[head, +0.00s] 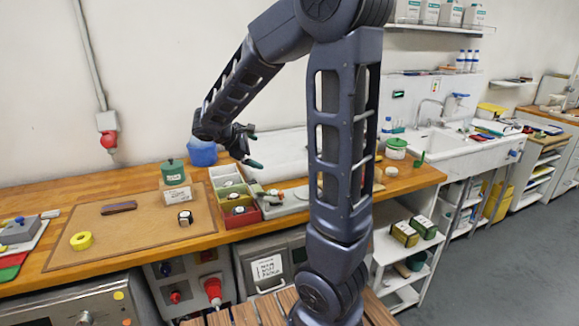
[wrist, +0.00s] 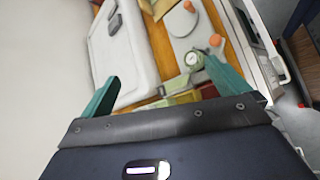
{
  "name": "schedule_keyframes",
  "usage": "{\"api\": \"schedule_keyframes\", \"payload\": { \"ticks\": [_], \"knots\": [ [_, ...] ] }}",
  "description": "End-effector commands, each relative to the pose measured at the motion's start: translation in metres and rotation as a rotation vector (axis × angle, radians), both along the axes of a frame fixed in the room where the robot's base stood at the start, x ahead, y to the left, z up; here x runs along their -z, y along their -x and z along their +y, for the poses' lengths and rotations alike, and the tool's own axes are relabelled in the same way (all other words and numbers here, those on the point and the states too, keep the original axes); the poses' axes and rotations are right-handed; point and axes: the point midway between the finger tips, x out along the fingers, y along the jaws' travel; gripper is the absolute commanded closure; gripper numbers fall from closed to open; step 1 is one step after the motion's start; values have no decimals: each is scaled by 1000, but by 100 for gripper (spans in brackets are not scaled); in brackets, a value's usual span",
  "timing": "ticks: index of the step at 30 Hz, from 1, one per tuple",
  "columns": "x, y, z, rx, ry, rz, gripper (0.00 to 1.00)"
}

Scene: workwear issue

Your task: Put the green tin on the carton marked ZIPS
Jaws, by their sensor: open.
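A green tin (head: 173,172) stands upright on top of a small carton (head: 176,193) with a white label, on the brown mat at the left of the bench. The print on that label is too small to read. My gripper (head: 252,147) is open and empty, in the air above the bench, to the right of the tin and apart from it. In the wrist view, my gripper (wrist: 163,78) shows its two teal fingers spread with nothing held between them. The tin and its carton cannot be made out in the wrist view.
Beside the mat (head: 110,245) stands a divided tray of bins (head: 228,180). A blue container (head: 203,153) is behind it. Yellow tape (head: 81,241) and a dark brown object (head: 119,207) lie on the mat. A green-lidded tub (head: 396,148) stands toward the sink.

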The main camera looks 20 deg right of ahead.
Motion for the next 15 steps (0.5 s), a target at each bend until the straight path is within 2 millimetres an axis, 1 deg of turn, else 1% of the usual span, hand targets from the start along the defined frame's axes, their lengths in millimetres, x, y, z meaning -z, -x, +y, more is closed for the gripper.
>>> {"api": "schedule_keyframes", "payload": {
  "ticks": [1, 6, 10, 15],
  "knots": [
    [-5, 14, -11, 50, -54, -19, 0],
    [-13, 58, -36, 222, -244, -82, 0],
    [-18, 92, -47, 349, -388, -137, 0],
    [-23, 133, -55, 509, -575, -219, 0]
  ]
}}
